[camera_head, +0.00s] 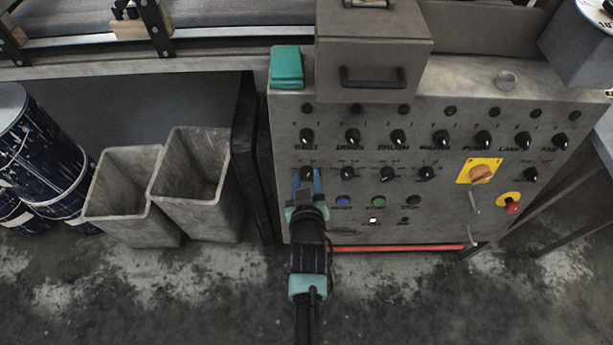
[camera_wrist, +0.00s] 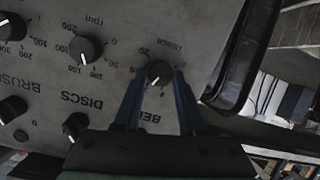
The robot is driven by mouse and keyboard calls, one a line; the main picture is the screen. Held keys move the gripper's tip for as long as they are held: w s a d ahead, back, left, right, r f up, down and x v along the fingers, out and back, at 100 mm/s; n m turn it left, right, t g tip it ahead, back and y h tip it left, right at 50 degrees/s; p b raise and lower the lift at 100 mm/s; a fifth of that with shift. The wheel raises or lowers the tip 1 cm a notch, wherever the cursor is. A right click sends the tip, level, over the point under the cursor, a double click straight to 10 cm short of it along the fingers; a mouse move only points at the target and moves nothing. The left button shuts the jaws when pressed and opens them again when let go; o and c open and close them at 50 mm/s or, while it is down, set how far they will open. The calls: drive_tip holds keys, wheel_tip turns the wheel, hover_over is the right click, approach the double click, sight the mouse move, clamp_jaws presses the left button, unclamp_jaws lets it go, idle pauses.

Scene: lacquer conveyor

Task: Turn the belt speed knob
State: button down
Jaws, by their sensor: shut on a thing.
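The belt speed knob (camera_head: 306,173) is a small black dial at the left end of the lower knob row on the grey control panel (camera_head: 440,215). In the wrist view, which shows the panel upside down, the knob (camera_wrist: 158,71) carries a pale pointer mark, with a partly hidden "BE..." label below it. My gripper (camera_head: 307,181) reaches up to the panel from below. Its two blue fingers stand on either side of the knob and are shut on it, as the wrist view also shows (camera_wrist: 159,76). The fingers hide part of the dial scale.
Similar knobs sit close by, such as the discs speed knob (camera_head: 348,173) and the upper belt knob (camera_head: 306,136). A yellow-backed switch (camera_head: 480,172) and a red button (camera_head: 513,208) are at the right. Grey bins (camera_head: 190,185) stand left of the panel.

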idle(0.3)
drive_tip(key=shift+c, duration=2.4)
unclamp_jaws()
drive_tip(key=shift+s, duration=0.15)
drive_tip(key=p+v, duration=0.2)
drive_tip(key=v, duration=1)
drive_tip(key=shift+s+p, duration=0.4)
drive_tip(key=shift+r, duration=0.1)
